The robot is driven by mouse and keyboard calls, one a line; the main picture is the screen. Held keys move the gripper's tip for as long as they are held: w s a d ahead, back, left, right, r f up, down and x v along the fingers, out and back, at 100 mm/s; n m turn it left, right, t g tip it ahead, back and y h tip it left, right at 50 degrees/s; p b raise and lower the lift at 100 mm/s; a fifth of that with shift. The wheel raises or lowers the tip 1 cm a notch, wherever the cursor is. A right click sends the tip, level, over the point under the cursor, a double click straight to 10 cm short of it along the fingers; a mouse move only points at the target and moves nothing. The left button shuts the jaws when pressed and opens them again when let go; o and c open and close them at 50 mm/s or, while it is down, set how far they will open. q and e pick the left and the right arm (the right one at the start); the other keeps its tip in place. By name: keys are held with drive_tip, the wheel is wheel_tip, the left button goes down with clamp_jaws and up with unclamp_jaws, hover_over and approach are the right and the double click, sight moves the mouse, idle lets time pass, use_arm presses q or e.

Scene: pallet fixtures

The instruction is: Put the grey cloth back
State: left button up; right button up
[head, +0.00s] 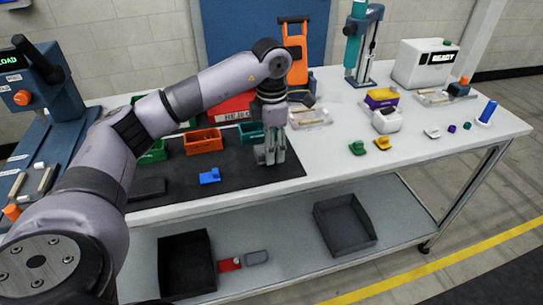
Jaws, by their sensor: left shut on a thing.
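My left gripper (270,158) points down over the right end of the dark mat, near the table's front edge. It is shut on a small grey thing, which seems to be the grey cloth. The fingers hide most of it, and its outline is hard to tell from them. I cannot tell whether it touches the mat. My right gripper is not in view.
The dark mat (225,184) holds a blue piece (210,176), an orange bin (203,141) and a dark flat block (148,188). Green and yellow pieces (382,143) lie to the right. Two black trays (345,222) stand on the lower shelf.

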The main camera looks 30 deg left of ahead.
use_arm(q)
drive_tip(key=shift+f, duration=1.8)
drive_tip(key=shift+f, duration=0.15)
drive_tip(key=o, duration=1)
wheel_tip(320, 180, up, 12)
drive_tip(key=shift+r, duration=0.2)
